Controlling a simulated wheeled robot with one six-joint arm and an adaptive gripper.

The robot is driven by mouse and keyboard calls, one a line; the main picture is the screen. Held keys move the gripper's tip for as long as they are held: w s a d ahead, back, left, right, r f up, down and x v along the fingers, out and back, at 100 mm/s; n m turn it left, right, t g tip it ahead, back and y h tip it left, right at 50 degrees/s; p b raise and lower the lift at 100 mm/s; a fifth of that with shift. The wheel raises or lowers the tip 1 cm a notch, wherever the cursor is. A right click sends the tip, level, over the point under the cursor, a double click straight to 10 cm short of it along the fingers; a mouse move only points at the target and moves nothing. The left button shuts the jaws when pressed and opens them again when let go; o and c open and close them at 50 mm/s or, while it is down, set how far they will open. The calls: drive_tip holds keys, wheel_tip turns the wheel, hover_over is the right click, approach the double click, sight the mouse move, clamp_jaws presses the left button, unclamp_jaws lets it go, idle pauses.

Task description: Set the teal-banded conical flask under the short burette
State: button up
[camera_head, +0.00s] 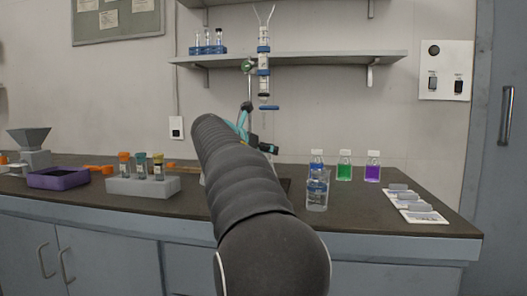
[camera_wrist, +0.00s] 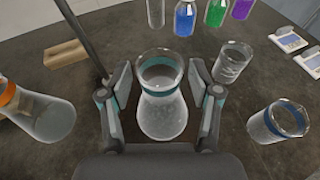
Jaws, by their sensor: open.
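The teal-banded conical flask (camera_wrist: 162,112) stands upright on the dark bench in the wrist view, its teal band around the neck. My gripper (camera_wrist: 160,72) is open, with one finger on each side of the flask's neck; a gap seems to show on both sides. In the head view my arm hides the flask and most of my gripper. A clear glass column with blue bands (camera_head: 264,75) stands upright in front of the shelf; I cannot tell whether it is the short burette. A dark stand rod (camera_wrist: 82,40) rises left of my gripper in the wrist view.
An orange-banded flask (camera_wrist: 40,116) stands at the left, a blue-banded beaker (camera_wrist: 278,124) at the right, and a clear beaker (camera_wrist: 232,64) behind it. A wooden block (camera_wrist: 65,54) lies by the rod. Green (camera_head: 344,168) and purple (camera_head: 372,169) bottles stand at the back.

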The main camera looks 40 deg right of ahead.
drive_tip(key=v, duration=1.1)
drive_tip(key=shift+a, duration=0.2)
drive_tip(key=shift+s, duration=0.1)
drive_tip(key=s+a+f+m+y, duration=0.4)
drive_tip(key=s+a+f+m, duration=0.3)
drive_tip(key=f, duration=0.4)
drive_tip(key=s+a+f+m+y, duration=0.5)
drive_tip(key=s+a+f+m, duration=0.2)
drive_tip(key=s+a+f, duration=0.3)
drive_tip(key=s+a+f+m+t+y, duration=0.1)
drive_tip(key=s+a+f+m+y, duration=0.3)
drive_tip(key=f, duration=1)
drive_tip(key=s+a+m, duration=0.3)
drive_tip(key=s+a, duration=0.1)
drive_tip(key=s, duration=0.1)
drive_tip(key=shift+s+a+m+y, duration=0.25)
drive_tip(key=shift+a+m+y, duration=0.05)
drive_tip(key=shift+a+y, duration=0.1)
